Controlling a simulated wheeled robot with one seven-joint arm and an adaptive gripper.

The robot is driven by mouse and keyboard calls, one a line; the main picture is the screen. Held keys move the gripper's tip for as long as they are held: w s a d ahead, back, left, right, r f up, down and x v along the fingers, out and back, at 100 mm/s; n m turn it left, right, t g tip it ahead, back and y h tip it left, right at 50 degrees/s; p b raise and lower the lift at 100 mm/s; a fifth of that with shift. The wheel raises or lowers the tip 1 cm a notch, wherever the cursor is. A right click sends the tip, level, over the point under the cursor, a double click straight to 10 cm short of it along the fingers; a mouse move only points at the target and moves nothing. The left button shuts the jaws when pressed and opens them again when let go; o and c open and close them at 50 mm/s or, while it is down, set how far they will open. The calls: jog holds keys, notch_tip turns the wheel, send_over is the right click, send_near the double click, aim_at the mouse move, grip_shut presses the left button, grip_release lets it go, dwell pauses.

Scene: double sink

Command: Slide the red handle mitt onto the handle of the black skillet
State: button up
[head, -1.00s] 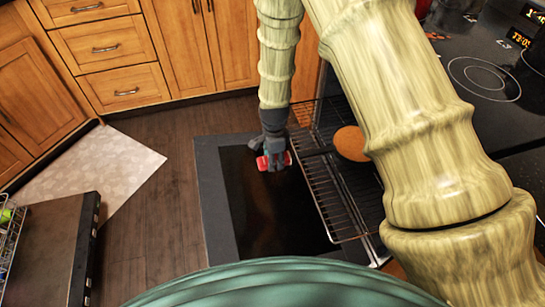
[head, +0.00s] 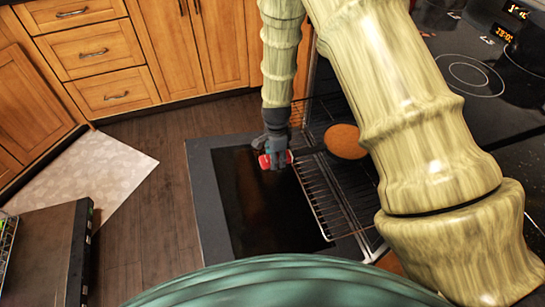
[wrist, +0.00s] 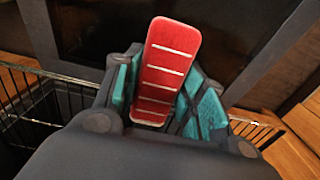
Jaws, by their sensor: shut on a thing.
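My gripper (head: 274,158) is shut on the red handle mitt (head: 265,161) over the open oven door. The mitt shows on both sides of the fingers. In the wrist view the mitt (wrist: 168,62) is a long red piece with pale cross stripes, between the teal pads of my gripper (wrist: 158,90). The skillet is on the oven rack, with a round brown top (head: 345,141) and a dark handle (head: 308,151) pointing left toward the mitt. The mitt's right end is close to the handle's tip; I cannot tell whether they touch. The skillet is not seen in the wrist view.
The wire oven rack (head: 322,205) is pulled out over the lowered oven door (head: 208,205). A black stovetop (head: 490,110) is at right. Wooden cabinets (head: 100,70) stand behind. Another open dark door (head: 45,255) is at lower left. Floor between them is clear.

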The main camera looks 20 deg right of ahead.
aim_at(301, 152)
jog(key=shift+w+d+p, duration=0.15)
jog(key=shift+d+p, duration=0.8)
jog(key=shift+d, duration=3.65)
jog(key=shift+d, duration=0.1)
jog(key=o, duration=1.1)
